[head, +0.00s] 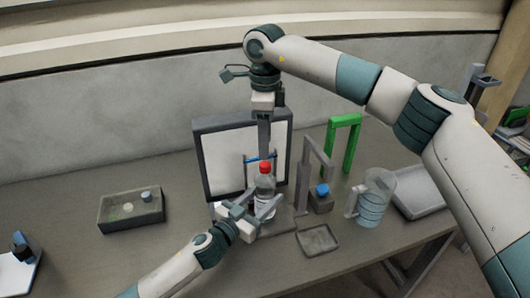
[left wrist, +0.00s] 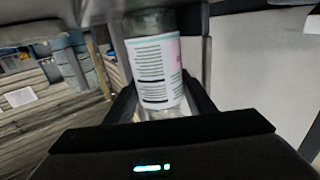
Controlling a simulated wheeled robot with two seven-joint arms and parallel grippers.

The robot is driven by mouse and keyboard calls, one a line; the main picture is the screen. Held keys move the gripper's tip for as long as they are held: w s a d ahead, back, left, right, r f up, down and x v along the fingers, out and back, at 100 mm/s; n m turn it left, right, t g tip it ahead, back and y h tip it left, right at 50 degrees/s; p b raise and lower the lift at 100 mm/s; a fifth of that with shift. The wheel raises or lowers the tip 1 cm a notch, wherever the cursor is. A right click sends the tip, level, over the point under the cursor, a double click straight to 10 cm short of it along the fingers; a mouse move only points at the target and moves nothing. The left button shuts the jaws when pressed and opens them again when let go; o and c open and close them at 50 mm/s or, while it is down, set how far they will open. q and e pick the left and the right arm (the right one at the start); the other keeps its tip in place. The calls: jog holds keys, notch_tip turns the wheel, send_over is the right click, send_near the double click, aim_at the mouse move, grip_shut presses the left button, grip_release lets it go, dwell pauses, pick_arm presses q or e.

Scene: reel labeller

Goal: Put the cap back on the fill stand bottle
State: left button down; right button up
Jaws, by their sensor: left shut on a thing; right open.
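A clear bottle (head: 264,188) with a label stands upright at the fill stand, and a red cap (head: 265,168) sits at its top. Whether the cap is fully seated cannot be told. My left gripper (head: 256,214) is shut on the lower part of the bottle. In the left wrist view the labelled bottle (left wrist: 155,70) is between the fingers, its top out of frame. My right gripper (head: 264,152) points straight down just above the red cap. It is open, though its fingers overlap from this angle.
A dark-framed white panel (head: 215,165) stands behind the bottle. A grey post (head: 318,150), a blue-topped dark block (head: 321,201), a clear jug (head: 374,200) and a small tray (head: 317,241) are to the right. A grey bin (head: 118,220) is at left. A green frame (head: 342,125) is behind.

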notch_tip(320, 180, up, 6)
jog(key=shift+f, duration=0.1)
dwell(0.4)
pick_arm(q)
jog(key=c, duration=0.7)
grip_release()
jog(key=shift+c, duration=0.2)
jog(key=shift+s, duration=0.1)
pick_arm(e)
notch_tip(320, 180, down, 4)
jog(key=b, duration=0.4)
jog(key=shift+f, duration=0.15)
pick_arm(q)
jog(key=v, duration=1.7)
jog(key=shift+a, duration=0.2)
